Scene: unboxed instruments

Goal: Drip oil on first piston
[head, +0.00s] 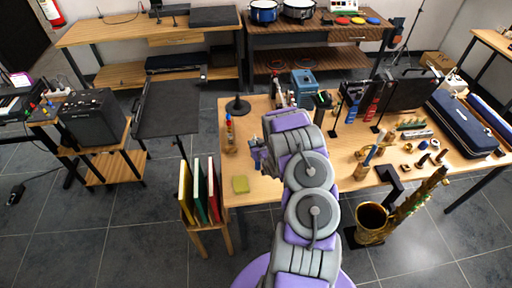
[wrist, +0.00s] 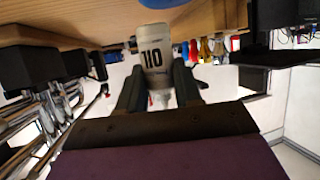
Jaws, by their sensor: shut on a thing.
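My gripper (head: 258,155) is over the left part of the wooden table in the head view. In the wrist view, my gripper (wrist: 158,82) is shut on a small white bottle (wrist: 154,56) with dark lettering, which looks upside down and seems to read OIL. The bottle's narrow end points back between the fingers. In the head view the bottle is too small to make out. Just left of my gripper, a small wooden stand (head: 229,145) holds slim upright pieces with blue and red tops; I cannot tell whether these are the pistons.
A yellow cloth (head: 240,184) lies at the table's near left corner. A black round-based stand (head: 237,106) is farther back. Colourful books (head: 198,190) stand left of the table. A brass saxophone (head: 372,222) stands at the front right. Many small parts cover the table's right half.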

